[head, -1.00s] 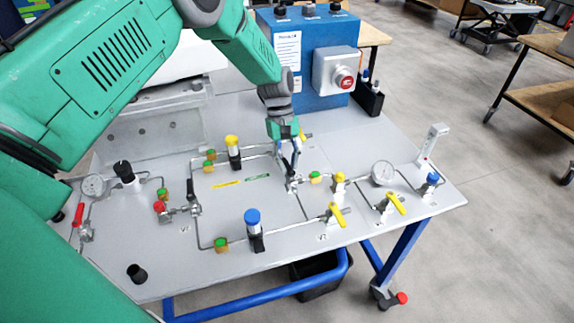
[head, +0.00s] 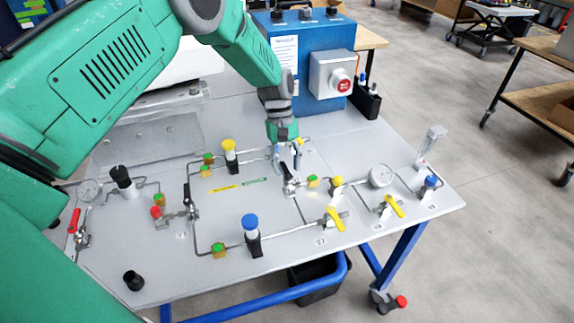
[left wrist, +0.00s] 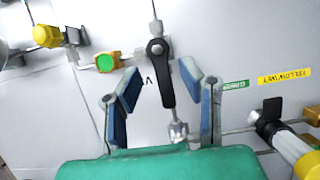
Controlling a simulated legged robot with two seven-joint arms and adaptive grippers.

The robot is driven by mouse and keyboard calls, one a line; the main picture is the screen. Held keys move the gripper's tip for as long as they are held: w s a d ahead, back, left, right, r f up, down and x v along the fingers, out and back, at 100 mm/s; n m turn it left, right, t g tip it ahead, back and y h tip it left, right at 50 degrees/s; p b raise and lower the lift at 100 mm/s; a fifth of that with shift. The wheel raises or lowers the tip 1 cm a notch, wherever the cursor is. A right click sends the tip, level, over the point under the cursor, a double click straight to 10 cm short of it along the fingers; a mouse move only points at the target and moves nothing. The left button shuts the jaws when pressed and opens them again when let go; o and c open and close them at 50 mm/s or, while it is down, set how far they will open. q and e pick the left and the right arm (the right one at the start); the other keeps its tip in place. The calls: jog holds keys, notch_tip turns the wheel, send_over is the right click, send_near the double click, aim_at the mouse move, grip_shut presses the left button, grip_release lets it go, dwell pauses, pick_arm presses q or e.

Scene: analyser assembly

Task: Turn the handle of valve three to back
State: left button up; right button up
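A valve with a black lever handle (left wrist: 165,80) sits on the panel, directly under my left gripper. In the left wrist view the handle lies between the two blue-padded fingers of my left gripper (left wrist: 160,77), with a gap on both sides. The label beside it shows a "V"; a finger hides its number. My right gripper is not in view.
A yellow-capped cylinder (head: 230,155) and a blue-capped cylinder (head: 251,230) stand on the panel. Several yellow-handled valves (head: 335,218) and a gauge (head: 381,176) are to the right. A blue control box (head: 310,65) with a red button stands behind. Thin pipes run between the fittings.

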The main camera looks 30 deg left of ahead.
pick_arm(q)
jog(key=v, duration=1.2)
jog(key=shift+w+f, duration=0.1)
